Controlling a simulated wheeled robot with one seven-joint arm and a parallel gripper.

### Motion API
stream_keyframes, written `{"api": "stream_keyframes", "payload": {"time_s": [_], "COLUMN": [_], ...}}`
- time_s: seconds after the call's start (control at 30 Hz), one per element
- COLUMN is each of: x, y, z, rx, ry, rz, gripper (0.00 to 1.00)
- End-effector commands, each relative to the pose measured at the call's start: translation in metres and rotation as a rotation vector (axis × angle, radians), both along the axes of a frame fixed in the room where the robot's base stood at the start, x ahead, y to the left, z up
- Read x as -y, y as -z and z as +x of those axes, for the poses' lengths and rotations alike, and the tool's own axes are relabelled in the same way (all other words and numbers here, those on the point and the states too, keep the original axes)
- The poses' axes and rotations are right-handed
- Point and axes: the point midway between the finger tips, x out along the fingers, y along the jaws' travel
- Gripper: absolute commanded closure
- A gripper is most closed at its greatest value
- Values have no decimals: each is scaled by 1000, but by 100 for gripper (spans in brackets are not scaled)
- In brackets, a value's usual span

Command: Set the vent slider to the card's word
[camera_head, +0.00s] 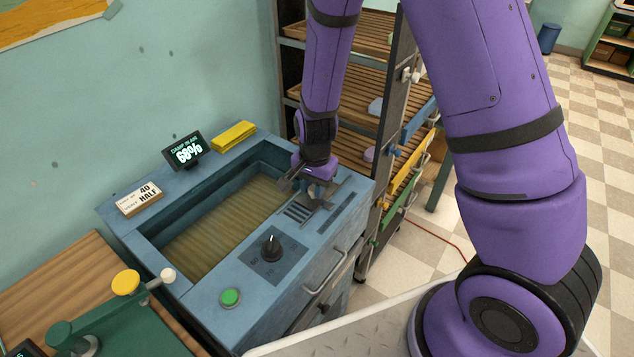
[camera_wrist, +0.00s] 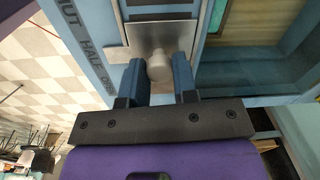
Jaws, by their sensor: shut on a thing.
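The card (camera_head: 141,198) stands on the back rim of the blue basin unit; its lower line reads "VENT HALF", with "40" above. The vent slider's metal plate (camera_wrist: 155,38) has a round knob (camera_wrist: 158,69) in the wrist view. My gripper (camera_wrist: 159,62) is shut on this knob, one finger on each side. The strip beside the slider (camera_wrist: 88,48) shows part of "SHUT", then "HALF" and "OPEN". The knob looks level with the HALF-to-OPEN stretch, but its exact setting is unclear. In the head view my gripper (camera_head: 303,181) hides the knob.
A black dial (camera_head: 271,249) and a green button (camera_head: 230,297) sit on the unit's front top. A display (camera_head: 185,151) reads 68% beside a yellow block (camera_head: 234,135). A slatted rack (camera_head: 355,60) stands close behind my arm. The basin (camera_head: 215,230) lies left of my gripper.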

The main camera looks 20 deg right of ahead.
Motion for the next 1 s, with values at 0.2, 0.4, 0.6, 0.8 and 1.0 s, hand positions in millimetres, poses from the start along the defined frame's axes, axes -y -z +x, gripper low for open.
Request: {"api": "stream_keyframes", "payload": {"time_s": [0.2, 0.4, 0.6, 0.8, 1.0], "x": [0, 0, 0, 0, 1], "y": [0, 0, -2, -23, -58], "z": [1, 1, 1, 0, -1], "rx": [2, 1, 1, 4, 6], "ry": [0, 0, 0, -2, -3], "rz": [1, 0, 0, 1, 1], "gripper": [59, 47, 47, 47, 47]}}
